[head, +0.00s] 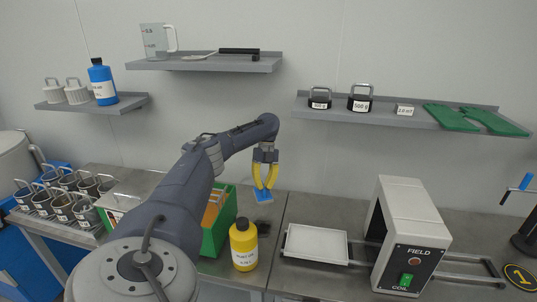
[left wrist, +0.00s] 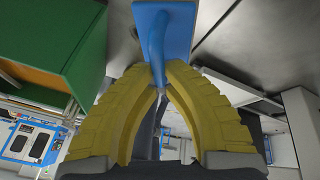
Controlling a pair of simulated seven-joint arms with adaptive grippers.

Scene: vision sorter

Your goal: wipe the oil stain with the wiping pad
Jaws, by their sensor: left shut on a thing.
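My left gripper (head: 264,184) has yellow fingers shut on the handle of the blue wiping pad (head: 262,196). The pad hangs below the fingertips, over or close to the steel bench; the exact gap is hard to tell. In the left wrist view the pad (left wrist: 188,32) shows as a blue plate with its handle between the yellow fingers (left wrist: 160,90). A small dark patch, which looks like the oil stain (head: 264,226), lies on the bench just below the pad in the head view. My right gripper is not in view.
A yellow bottle (head: 243,245) stands in front of the stain. A green box (head: 217,236) is to the left, partly behind my arm. A white tray (head: 316,244) and a white FIELD COIL frame (head: 408,238) stand to the right. Metal cups (head: 62,207) fill the far left.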

